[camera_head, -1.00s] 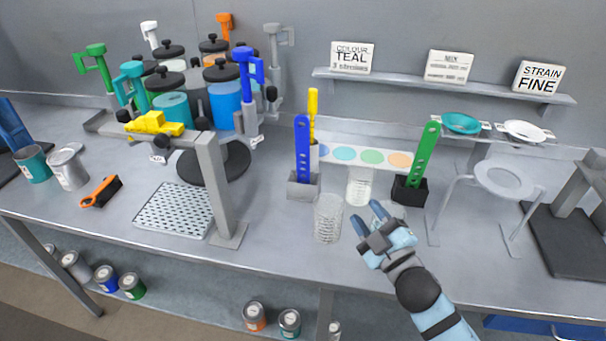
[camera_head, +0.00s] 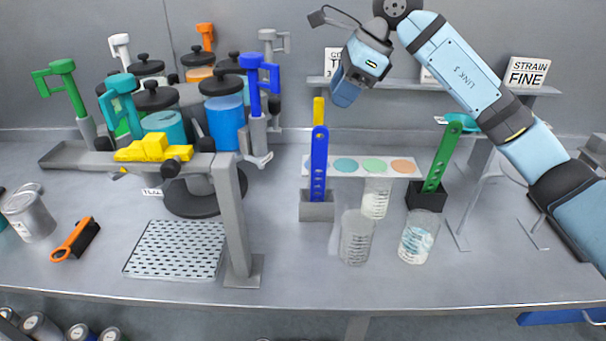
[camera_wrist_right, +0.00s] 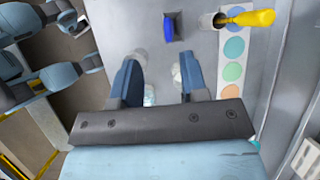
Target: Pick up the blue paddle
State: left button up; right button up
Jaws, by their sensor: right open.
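The blue paddle (camera_head: 319,165) stands upright in a small grey block holder (camera_head: 317,208) on the bench, its row of holes facing me. In the right wrist view the paddle (camera_wrist_right: 168,28) shows from above as a small blue shape, ahead of the fingertips. My right gripper (camera_head: 344,92) is raised high above the bench, up and to the right of the paddle's top, pointing down and apart from it. In the right wrist view its two blue fingers (camera_wrist_right: 160,65) are spread with nothing held between them.
A yellow-handled tool (camera_head: 318,111) stands just behind the paddle. A green paddle (camera_head: 440,158) stands in a black holder to the right. Clear beakers (camera_head: 357,238) stand in front, near a colour strip (camera_head: 372,166). A grey stand (camera_head: 232,215) is at left.

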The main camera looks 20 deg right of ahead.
aim_at(325, 127)
jog(key=shift+h, duration=0.4)
jog(key=shift+w+d+p+x, duration=0.15)
jog(key=shift+p+x, duration=0.05)
jog(key=shift+x, duration=1.85)
jog(key=shift+w+d+p+x, duration=0.15)
jog(key=shift+p+x, duration=0.1)
jog(key=shift+x, duration=1.85)
jog(key=shift+w+d+p+x, duration=0.1)
jog(key=shift+d+p+x, duration=0.1)
jog(key=shift+x, duration=1.85)
grip_shut()
